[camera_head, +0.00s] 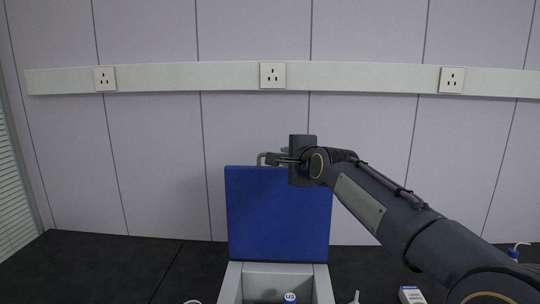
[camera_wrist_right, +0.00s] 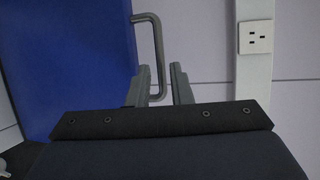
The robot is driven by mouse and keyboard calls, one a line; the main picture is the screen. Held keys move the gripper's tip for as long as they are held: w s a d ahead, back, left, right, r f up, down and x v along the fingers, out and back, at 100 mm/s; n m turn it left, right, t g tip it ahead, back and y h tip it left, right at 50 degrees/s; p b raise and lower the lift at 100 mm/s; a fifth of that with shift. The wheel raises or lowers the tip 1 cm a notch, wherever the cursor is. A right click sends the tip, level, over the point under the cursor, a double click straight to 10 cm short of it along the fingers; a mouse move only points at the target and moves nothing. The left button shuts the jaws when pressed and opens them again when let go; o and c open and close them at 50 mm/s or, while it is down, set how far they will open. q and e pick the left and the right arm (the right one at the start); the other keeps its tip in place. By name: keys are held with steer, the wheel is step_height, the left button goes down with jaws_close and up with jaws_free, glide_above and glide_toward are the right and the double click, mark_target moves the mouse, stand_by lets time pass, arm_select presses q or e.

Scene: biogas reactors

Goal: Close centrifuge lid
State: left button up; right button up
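The centrifuge (camera_head: 230,284) stands at the bottom middle of the head view, a pale grey box with an open top. Its blue lid (camera_head: 278,215) is raised upright; it also fills the left of the right wrist view (camera_wrist_right: 65,60). My right gripper (camera_head: 280,160) is at the lid's top edge by the handle. In the wrist view its two fingers (camera_wrist_right: 160,75) are apart, with the lower part of the handle between them. Contact cannot be told. My left gripper is not in view.
A small white box (camera_head: 411,295) and a blue-topped bottle (camera_head: 514,252) stand at right on the dark table (camera_head: 110,270). The panelled wall with sockets (camera_head: 272,75) is behind. The left tabletop is mostly clear.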

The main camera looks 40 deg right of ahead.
mark_target(279, 168)
steer(key=p+x, duration=0.2)
steer(key=x, duration=0.3)
steer(key=shift+w, duration=0.2)
steer(key=shift+w+d+f, duration=0.2)
steer(key=shift+w+d, duration=0.05)
steer(key=shift+w, duration=0.25)
jaws_close()
